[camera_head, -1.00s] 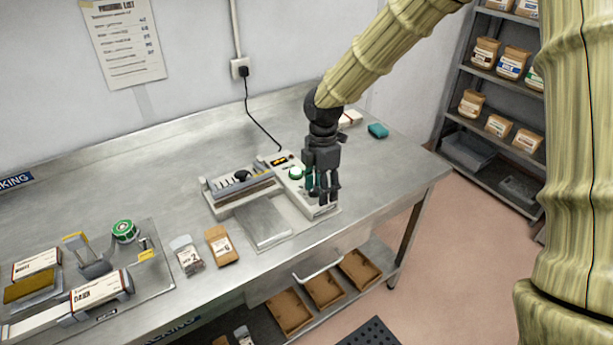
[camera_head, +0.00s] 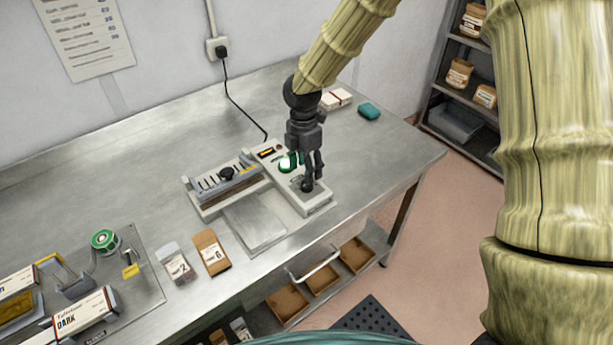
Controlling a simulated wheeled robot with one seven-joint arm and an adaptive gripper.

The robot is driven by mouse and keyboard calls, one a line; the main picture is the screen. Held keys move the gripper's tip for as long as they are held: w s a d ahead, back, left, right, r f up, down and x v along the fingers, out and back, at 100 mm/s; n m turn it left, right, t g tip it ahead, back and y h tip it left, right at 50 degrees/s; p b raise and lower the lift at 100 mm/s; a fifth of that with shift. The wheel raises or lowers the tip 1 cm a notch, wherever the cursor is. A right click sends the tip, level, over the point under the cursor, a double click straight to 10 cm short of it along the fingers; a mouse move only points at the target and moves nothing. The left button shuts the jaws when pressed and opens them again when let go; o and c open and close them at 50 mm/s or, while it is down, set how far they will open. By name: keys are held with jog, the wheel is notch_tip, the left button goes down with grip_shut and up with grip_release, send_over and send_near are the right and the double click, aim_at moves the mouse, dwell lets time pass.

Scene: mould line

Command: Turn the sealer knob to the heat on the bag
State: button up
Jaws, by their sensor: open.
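The sealer (camera_head: 318,203) is a pale grey unit on the steel bench, with a slotted bar and a control panel at its right end. A green button (camera_head: 287,164) and a small amber display (camera_head: 266,152) show on the panel. My gripper (camera_head: 308,186) is open and points down over the panel's front right part. Its fingers are at or just above a dark round part that I take for the knob; they mostly hide it, and I cannot tell whether they touch it. A clear bag marked 2 (camera_head: 177,266) and a brown bag marked 6 (camera_head: 211,254) lie left of the sealer.
A black cable runs from the sealer to the wall socket (camera_head: 217,47). A metal tray (camera_head: 147,290) with boxes and tape is at left. The right bench top is clear.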

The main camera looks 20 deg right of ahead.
jog(key=f, duration=0.1)
jog(key=f+p, duration=0.1)
jog(key=f, duration=0.1)
jog(key=shift+s+d, duration=0.15)
jog(key=shift+s, duration=0.15)
jog(key=shift+f, duration=0.95)
jog(key=c, duration=1)
